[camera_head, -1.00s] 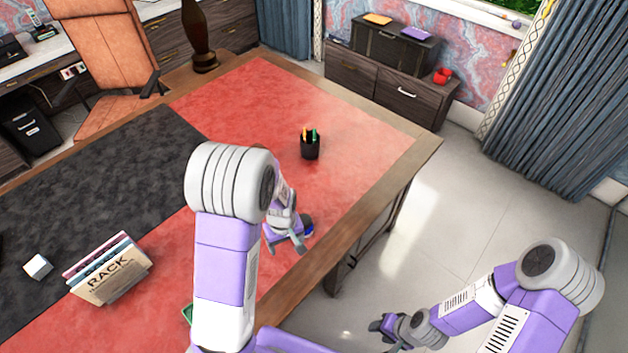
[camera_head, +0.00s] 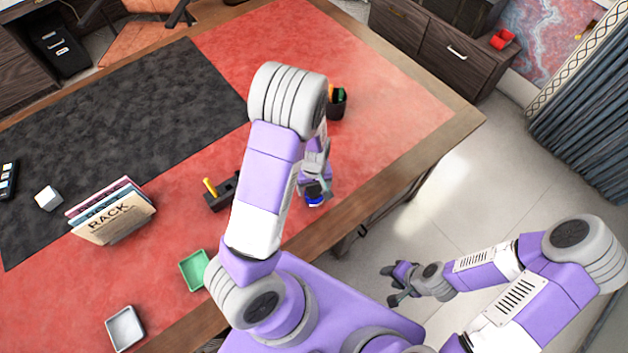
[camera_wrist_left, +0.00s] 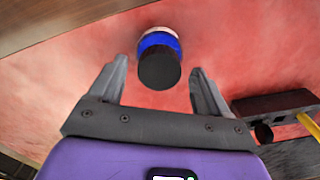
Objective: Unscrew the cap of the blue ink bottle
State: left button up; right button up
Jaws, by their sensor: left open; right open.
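The blue ink bottle (camera_head: 315,200) stands on the red part of the desk near its right edge, partly hidden by my left gripper in the head view. In the left wrist view the bottle's blue body (camera_wrist_left: 158,41) shows behind its dark round cap (camera_wrist_left: 159,71). My left gripper (camera_wrist_left: 157,82) is open, with its fingers on either side of the cap and gaps to both. It is also in the head view (camera_head: 318,184), at the bottle. My right gripper (camera_head: 393,284) is open and empty, off the desk over the floor.
A dark block with a yellow handle (camera_head: 216,193) lies left of my left arm. A pen cup (camera_head: 337,105) stands behind it. A file rack (camera_head: 112,215), a green tray (camera_head: 194,270), a grey tray (camera_head: 125,328) and a white cube (camera_head: 48,198) are farther left.

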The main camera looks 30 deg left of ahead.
pick_arm(q)
jog(key=shift+f, duration=0.25)
jog(key=c, duration=1)
jog(key=shift+c, duration=0.2)
